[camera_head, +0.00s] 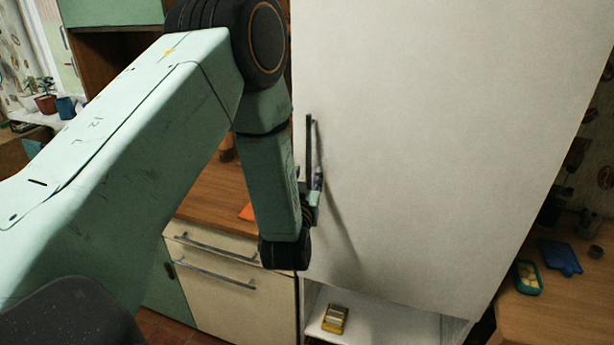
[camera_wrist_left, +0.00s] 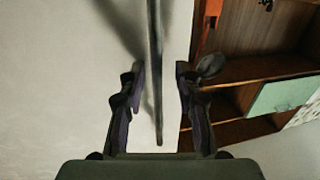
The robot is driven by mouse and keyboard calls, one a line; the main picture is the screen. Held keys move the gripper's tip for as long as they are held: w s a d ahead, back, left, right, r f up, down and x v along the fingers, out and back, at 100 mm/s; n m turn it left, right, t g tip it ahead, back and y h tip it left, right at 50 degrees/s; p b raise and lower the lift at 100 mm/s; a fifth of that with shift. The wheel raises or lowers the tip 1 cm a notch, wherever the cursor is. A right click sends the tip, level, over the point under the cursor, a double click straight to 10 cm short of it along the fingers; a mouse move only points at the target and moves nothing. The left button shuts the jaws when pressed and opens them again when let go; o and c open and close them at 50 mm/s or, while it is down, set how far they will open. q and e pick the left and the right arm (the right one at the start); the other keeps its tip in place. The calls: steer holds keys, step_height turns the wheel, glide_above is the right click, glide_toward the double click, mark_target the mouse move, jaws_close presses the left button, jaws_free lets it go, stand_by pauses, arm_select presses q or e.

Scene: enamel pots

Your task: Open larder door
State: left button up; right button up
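The larder door (camera_head: 430,130) is a tall, plain white panel filling the middle and right of the head view; it looks shut. Its handle (camera_head: 309,145) is a thin dark upright bar near the door's left edge, its lower part hidden by my gripper. My left gripper (camera_head: 315,190) is at the handle's lower part, partly hidden behind my wrist. In the left wrist view the handle (camera_wrist_left: 156,60) runs between the two fingers (camera_wrist_left: 160,95), with a gap on both sides. The fingers are apart and hold nothing. My right gripper is out of view.
Below the door is an open white compartment with a yellow item (camera_head: 334,319). Cream drawers (camera_head: 225,285) under a wooden counter (camera_head: 215,196) stand at the left. Another wooden counter (camera_head: 560,315) with small items is at the right. Potted plants (camera_head: 46,100) stand far left.

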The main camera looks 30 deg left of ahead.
arm_select(q)
steer(key=shift+s+d+r, duration=0.2)
steer(key=shift+d, duration=0.1)
steer(key=shift+w+a+f, duration=0.2)
steer(key=shift+w+f, duration=0.05)
steer(key=shift+w, duration=0.1)
steer(key=c, duration=0.6)
jaws_close()
steer(key=shift+s+d+r, duration=0.1)
steer(key=shift+s+r, duration=0.1)
steer(key=shift+w, duration=0.2)
